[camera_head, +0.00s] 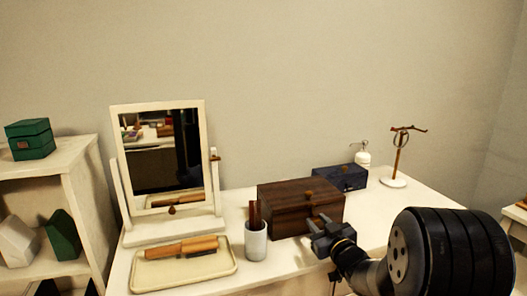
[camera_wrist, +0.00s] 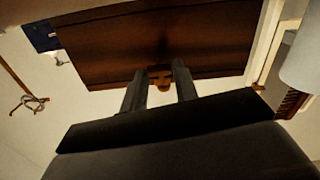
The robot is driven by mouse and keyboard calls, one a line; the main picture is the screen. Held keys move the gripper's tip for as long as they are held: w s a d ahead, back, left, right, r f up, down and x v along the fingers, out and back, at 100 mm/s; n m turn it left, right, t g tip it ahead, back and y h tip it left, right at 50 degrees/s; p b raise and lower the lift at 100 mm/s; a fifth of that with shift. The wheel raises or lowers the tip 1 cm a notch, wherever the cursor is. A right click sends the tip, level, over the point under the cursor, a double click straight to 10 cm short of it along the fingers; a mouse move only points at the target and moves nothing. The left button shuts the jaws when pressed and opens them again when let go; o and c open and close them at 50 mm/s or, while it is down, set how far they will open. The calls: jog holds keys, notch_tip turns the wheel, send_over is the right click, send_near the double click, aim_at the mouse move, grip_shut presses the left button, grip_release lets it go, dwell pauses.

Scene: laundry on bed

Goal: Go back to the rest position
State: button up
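My gripper (camera_head: 322,232) is in front of the dark brown wooden box (camera_head: 282,212) on the white dressing table (camera_head: 412,207). The box looks closed. Whether a fingertip touches the box front cannot be told.
Left of the box are a white cup (camera_head: 256,243) with brown sticks, a cream tray (camera_head: 152,275) with wooden brushes, and a tilting mirror (camera_head: 118,180). Behind right are a dark blue box (camera_head: 340,179), a white bottle (camera_head: 362,158) and a jewellery stand (camera_head: 396,182). Free air lies above the table.

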jog(key=shift+r+m+p, duration=0.2)
jog(key=shift+m+p, duration=0.8)
jog(key=shift+p, duration=0.25)
jog(key=shift+b+v, duration=0.5)
jog(key=shift+v, duration=1.85)
jog(key=shift+f, duration=0.2)
jog(key=shift+w, duration=0.1)
